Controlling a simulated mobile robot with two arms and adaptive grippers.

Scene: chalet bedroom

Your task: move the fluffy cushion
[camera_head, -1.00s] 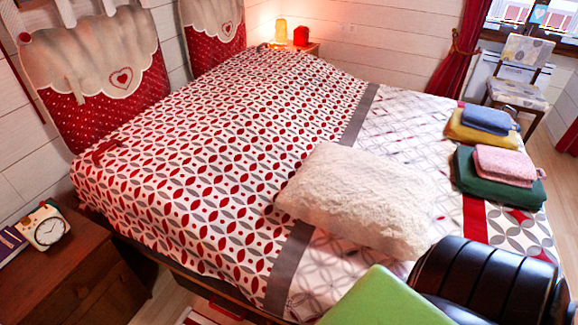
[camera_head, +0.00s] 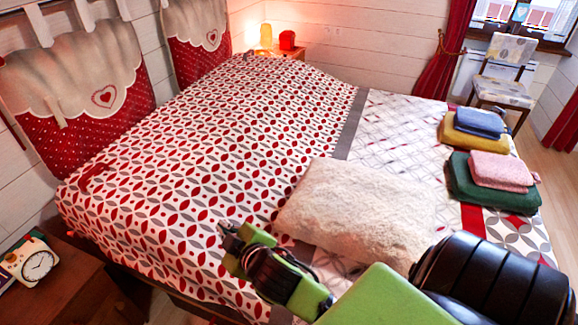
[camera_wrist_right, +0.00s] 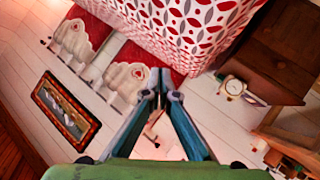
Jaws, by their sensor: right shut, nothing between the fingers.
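The fluffy cushion (camera_head: 350,205) is a cream-white, shaggy pillow lying flat on the bed, across the grey stripe of the bedspread. Its near edge is partly hidden by my right arm. My right gripper (camera_head: 232,236) shows in the head view, left of the cushion and apart from it, over the near side of the bed. In the right wrist view my right gripper (camera_wrist_right: 160,98) has its blue-grey fingers brought together at the tips with nothing between them. The cushion does not show in that view. My left gripper is not in view.
The bed (camera_head: 190,170) has a red, white and grey spread. Folded towels, pink (camera_head: 500,170), green (camera_head: 480,190), blue (camera_head: 480,123) and yellow (camera_head: 465,135), lie at its right. A nightstand (camera_head: 75,285) with a clock (camera_head: 38,265) stands at the left. A chair (camera_head: 500,85) is at the back right.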

